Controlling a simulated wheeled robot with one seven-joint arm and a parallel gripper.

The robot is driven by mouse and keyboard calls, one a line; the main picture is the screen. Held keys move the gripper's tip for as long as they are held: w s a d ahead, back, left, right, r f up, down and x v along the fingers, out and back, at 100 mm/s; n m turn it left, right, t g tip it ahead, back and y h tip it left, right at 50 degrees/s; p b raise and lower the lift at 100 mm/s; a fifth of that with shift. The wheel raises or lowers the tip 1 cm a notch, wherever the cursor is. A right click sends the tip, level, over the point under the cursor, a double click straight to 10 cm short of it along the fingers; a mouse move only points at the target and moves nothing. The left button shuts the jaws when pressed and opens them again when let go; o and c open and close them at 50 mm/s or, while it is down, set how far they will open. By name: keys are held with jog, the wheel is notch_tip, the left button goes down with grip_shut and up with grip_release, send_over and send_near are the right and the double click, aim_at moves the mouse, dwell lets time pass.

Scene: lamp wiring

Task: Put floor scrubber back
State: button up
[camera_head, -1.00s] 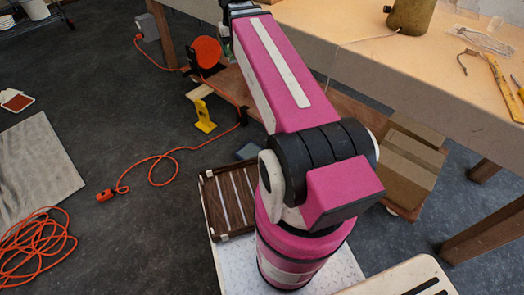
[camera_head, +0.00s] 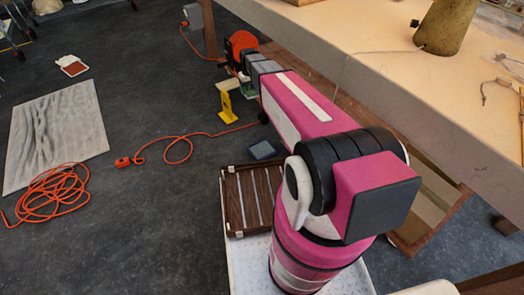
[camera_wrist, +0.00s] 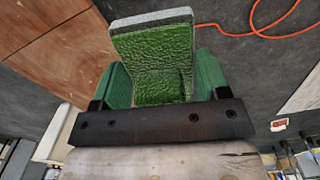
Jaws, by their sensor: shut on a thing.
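A block with rough green faces and a grey edge, which I take to be the floor scrubber (camera_wrist: 155,60), sits between the green-padded fingers of my gripper (camera_wrist: 160,88) in the wrist view. My gripper is shut on it. In the head view my gripper (camera_head: 250,84) is low, beyond my pink arm, near the orange reel and the yellow stand. A bit of green shows there, but most of the held block is hidden. I cannot tell whether the block touches the floor.
An orange reel (camera_head: 241,45) stands by the table (camera_head: 370,75). A yellow stand (camera_head: 227,107), an orange cable (camera_head: 180,138) and a blue-grey pad (camera_head: 262,150) are on the floor near my arm. A slatted brown tray (camera_head: 235,205) is closer.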

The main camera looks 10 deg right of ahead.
jog(key=w+a+f, duration=0.1)
jog(key=w+f, duration=0.1)
jog(key=f, duration=0.6)
jog(key=w+a+f, duration=0.1)
jog(key=a+f, duration=0.1)
jog(key=f, duration=0.7)
jog(key=n, duration=0.2)
send_over(262, 150)
jog(key=f, duration=2.4)
jog(key=shift+w+d+f, duration=0.1)
jog(key=shift+w+f, duration=0.05)
jog(key=shift+w, duration=0.05)
jog(key=shift+f, duration=2)
jog(key=shift+f, duration=0.1)
jog(key=o, duration=0.8)
